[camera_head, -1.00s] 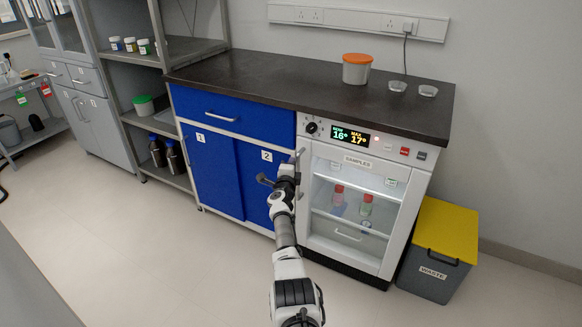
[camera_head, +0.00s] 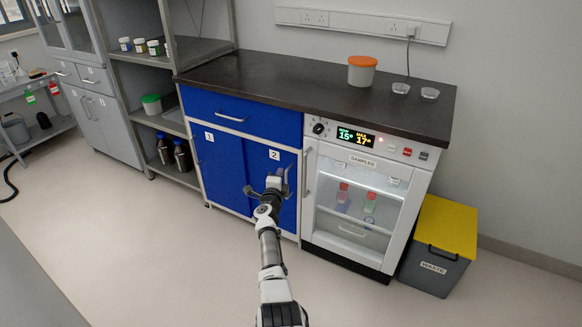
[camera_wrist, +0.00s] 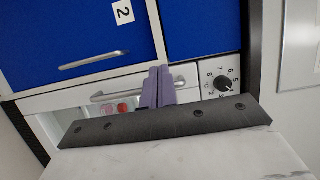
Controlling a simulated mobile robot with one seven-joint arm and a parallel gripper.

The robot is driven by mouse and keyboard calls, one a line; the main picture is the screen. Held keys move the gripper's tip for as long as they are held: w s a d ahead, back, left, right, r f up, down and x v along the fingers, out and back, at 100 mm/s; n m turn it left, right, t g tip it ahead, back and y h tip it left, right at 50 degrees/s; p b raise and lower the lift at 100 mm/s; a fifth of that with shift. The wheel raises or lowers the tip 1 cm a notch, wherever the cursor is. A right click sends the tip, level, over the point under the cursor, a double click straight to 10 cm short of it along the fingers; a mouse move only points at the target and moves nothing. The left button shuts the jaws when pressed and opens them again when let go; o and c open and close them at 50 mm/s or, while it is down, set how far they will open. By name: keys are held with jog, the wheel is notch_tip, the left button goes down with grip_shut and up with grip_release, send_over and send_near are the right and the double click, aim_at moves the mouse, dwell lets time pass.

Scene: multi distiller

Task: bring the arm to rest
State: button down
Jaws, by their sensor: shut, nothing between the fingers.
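My gripper (camera_head: 277,180) is in front of blue cabinet door 2 (camera_head: 259,165), to the left of the sample fridge (camera_head: 353,205). My arm reaches up from the bottom of the head view. In the wrist view my gripper's purple fingers (camera_wrist: 157,88) are together with nothing between them. The fridge handle (camera_wrist: 125,92) shows behind the fingers there. In the head view my gripper is apart from this handle. The fridge's glass door looks shut, with red-capped bottles inside.
A dark worktop (camera_head: 270,72) bears an orange-lidded tub (camera_head: 361,71) and two small clear dishes. A yellow-lidded waste bin (camera_head: 436,262) stands right of the fridge. Grey shelves (camera_head: 165,100) stand to the left. The floor (camera_head: 150,240) left of my arm is clear.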

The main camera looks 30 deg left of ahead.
jog(key=shift+s+a+r, duration=0.1)
jog(key=shift+s+a, duration=0.35)
jog(key=shift+s, duration=0.35)
jog(key=shift+s+a, duration=0.45)
jog(key=shift+s, duration=0.3)
